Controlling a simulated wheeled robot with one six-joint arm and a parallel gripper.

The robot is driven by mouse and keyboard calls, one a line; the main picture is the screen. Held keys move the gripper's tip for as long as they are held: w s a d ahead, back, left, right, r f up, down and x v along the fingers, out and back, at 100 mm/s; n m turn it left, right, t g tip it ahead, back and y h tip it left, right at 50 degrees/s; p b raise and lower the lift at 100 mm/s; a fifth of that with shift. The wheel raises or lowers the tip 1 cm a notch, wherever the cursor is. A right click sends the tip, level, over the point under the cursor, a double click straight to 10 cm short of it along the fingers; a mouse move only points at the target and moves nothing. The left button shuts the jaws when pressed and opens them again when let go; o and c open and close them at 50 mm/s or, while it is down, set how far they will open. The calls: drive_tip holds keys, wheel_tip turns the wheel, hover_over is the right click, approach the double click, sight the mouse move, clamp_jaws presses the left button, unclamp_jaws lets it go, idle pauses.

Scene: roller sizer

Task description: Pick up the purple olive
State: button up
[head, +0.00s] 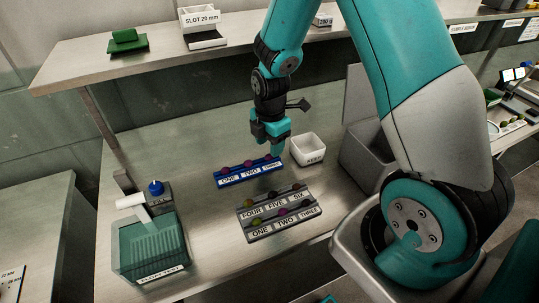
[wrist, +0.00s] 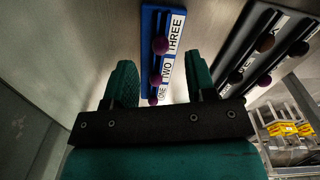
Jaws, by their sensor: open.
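A blue rack (head: 222,183) labelled ONE, TWO, THREE stands on the bench with three purple-looking olives: one at ONE (head: 227,168), one at TWO (head: 248,163) and one at THREE (head: 268,157). They also show in the wrist view, the nearest-looking at THREE (wrist: 160,45). A grey rack (head: 250,236) in front holds two rows of olives, green and dark, with a purple-looking one (head: 283,212) at its lower TWO. My gripper (head: 275,151) hangs above the blue rack's right end. In the wrist view my gripper (wrist: 161,80) is open and empty, with the blue rack beyond its fingers.
A white KEEP tub (head: 309,160) stands right of my gripper, near a grey bin (head: 365,160). A shelf (head: 90,70) with a SLOT 20 mm gauge (head: 202,38) runs behind.

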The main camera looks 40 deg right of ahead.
drive_tip(key=shift+f+p, duration=0.4)
drive_tip(key=shift+f, duration=1.55)
drive_tip(key=c, duration=0.7)
drive_tip(key=shift+r, duration=0.15)
drive_tip(key=shift+c, duration=0.2)
